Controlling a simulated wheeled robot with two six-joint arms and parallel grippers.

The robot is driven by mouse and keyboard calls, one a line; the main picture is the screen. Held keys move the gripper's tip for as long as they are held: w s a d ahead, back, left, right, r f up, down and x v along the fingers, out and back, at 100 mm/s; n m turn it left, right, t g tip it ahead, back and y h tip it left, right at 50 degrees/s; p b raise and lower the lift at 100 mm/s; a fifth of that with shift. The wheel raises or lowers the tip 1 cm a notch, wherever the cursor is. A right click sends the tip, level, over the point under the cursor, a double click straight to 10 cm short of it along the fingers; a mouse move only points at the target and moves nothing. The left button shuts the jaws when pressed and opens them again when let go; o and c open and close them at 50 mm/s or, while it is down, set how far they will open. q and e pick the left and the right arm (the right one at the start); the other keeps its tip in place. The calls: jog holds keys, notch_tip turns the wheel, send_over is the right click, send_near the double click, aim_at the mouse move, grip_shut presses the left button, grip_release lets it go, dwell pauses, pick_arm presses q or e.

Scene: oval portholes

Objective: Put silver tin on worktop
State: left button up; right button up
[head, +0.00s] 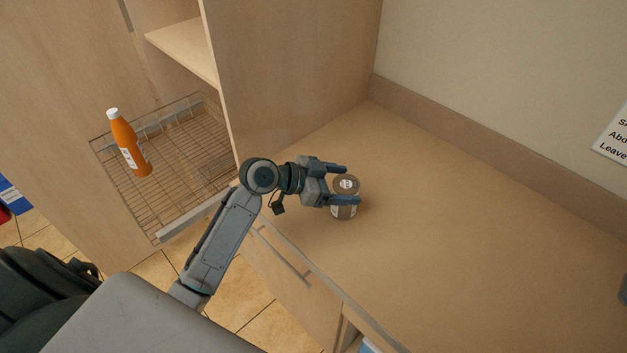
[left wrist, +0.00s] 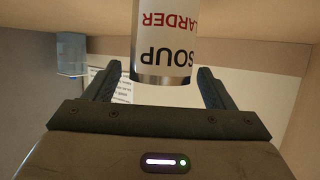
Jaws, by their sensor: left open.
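The silver tin (head: 345,186) stands on the wooden worktop (head: 440,230), near its left end. It has a white label, and the wrist view shows "SOUP" and "LARDER" upside down on the tin (left wrist: 165,45). My left gripper (head: 341,184) is open, with its fingers reaching to either side of the tin. In the left wrist view the tin lies between the two spread fingers of the left gripper (left wrist: 158,85), with visible gaps on both sides. My right gripper is not in view.
A wire basket (head: 185,180) at the left holds an orange bottle (head: 128,143) with a white cap. A tall wooden cabinet panel (head: 290,70) bounds the worktop at left. The worktop's middle and right are largely clear. A dark object (head: 623,289) sits at the far right edge.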

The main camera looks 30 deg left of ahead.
pick_arm(q)
jog(key=b+v, duration=0.2)
jog(key=v, duration=0.8)
jog(key=shift+b, duration=0.35)
jog(key=shift+r, duration=0.1)
